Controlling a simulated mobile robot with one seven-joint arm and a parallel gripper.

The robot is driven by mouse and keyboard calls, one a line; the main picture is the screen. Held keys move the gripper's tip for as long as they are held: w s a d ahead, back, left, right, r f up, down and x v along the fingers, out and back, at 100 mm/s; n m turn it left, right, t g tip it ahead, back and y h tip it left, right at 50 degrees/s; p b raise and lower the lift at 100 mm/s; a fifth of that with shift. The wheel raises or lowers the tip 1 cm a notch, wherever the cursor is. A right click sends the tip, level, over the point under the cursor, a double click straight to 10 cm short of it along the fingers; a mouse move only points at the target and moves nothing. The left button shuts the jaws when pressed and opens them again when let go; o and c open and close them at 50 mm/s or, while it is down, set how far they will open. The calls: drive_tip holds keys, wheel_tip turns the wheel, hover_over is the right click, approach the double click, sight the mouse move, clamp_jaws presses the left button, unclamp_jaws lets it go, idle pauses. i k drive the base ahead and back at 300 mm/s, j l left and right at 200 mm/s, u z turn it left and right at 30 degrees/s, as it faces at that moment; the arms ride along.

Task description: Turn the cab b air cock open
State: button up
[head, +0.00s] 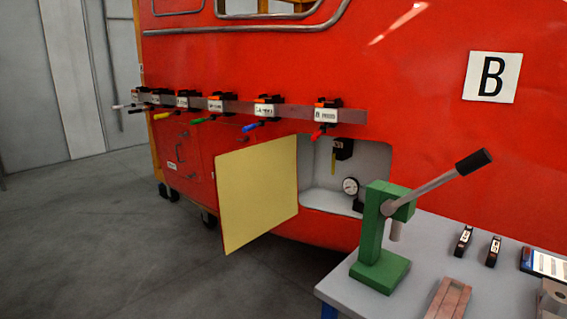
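The recess's yellow-faced door (257,193) stands swung open to the left. My gripper is not in view.
A grey table (420,258) at the front right bears a green lever press (380,262), whose arm reaches up before the nosecone. A rail (347,115) with several colour-handled units runs above the recess. Grey floor lies open at left.

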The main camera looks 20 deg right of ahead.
sight(335, 155)
drive_tip(key=i+j, duration=0.15)
drive_tip(key=i, duration=0.4)
drive_tip(key=i+j, duration=0.15)
drive_tip(key=i, duration=0.45)
drive_tip(key=i+j+z, duration=0.1)
drive_tip(key=i+z, duration=0.15)
drive_tip(key=z, duration=0.25)
drive_tip(key=i+j+z, duration=0.2)
drive_tip(key=z, duration=0.25)
drive_tip(key=i+j+z, duration=0.25)
drive_tip(key=z, duration=0.25)
drive_tip(key=i+j+z, duration=0.1)
drive_tip(key=j+z, duration=0.35)
drive_tip(key=i+j+z, duration=0.1)
drive_tip(key=j+z, duration=0.2)
drive_tip(key=z, duration=0.2)
drive_tip(key=j+z, duration=0.5)
drive_tip(key=i+j, duration=0.1)
drive_tip(key=j, duration=0.5)
drive_tip(key=i, duration=0.05)
